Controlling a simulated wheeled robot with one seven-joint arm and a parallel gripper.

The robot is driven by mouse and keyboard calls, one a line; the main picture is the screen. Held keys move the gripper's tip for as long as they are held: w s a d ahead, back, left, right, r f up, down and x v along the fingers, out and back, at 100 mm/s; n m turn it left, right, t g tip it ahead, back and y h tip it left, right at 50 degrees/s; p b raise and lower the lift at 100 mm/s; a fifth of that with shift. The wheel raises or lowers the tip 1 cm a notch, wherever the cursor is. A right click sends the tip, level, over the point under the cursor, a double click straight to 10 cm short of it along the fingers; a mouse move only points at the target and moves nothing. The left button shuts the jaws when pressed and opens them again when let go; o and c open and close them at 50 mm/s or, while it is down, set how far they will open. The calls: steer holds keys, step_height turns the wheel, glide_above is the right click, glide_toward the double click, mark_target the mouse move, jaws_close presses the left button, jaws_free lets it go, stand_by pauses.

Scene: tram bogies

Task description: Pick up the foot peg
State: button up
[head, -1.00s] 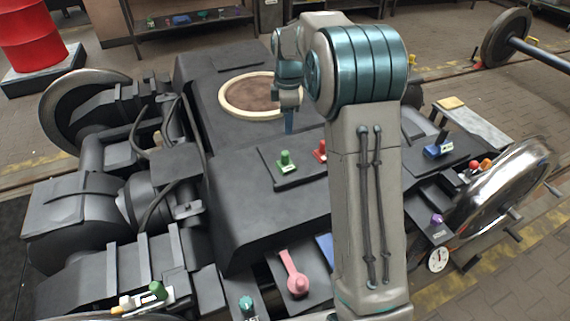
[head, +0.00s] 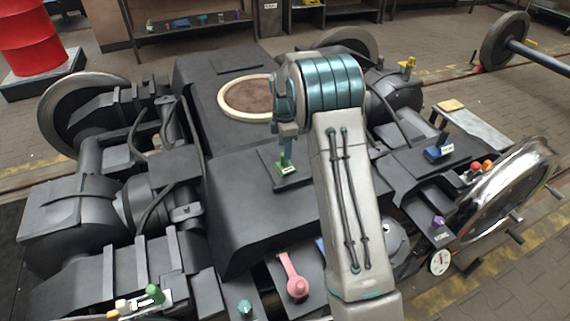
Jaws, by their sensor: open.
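I cannot tell for sure which small part is the foot peg. A small green piece (head: 284,167) with a pale label stands on a dark plate (head: 268,160) on top of the bogie frame. My gripper (head: 287,158) points down just above and beside this green piece, and its blue-grey fingers overlap it in the picture. It is open and shows nothing held; whether it touches the green piece cannot be told. My arm covers the right part of the plate.
A round tan-rimmed opening (head: 225,108) lies behind the gripper. A pink lever (head: 294,278), a teal knob (head: 245,306) and a green knob (head: 154,293) are at the front. A blue part (head: 437,152) and a shiny wheel (head: 509,190) are on the right.

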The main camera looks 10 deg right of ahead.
mark_target(285, 162)
step_height(285, 162, down, 5)
steer(key=c, duration=1)
steer(key=shift+r, duration=0.15)
steer(key=shift+c, duration=0.2)
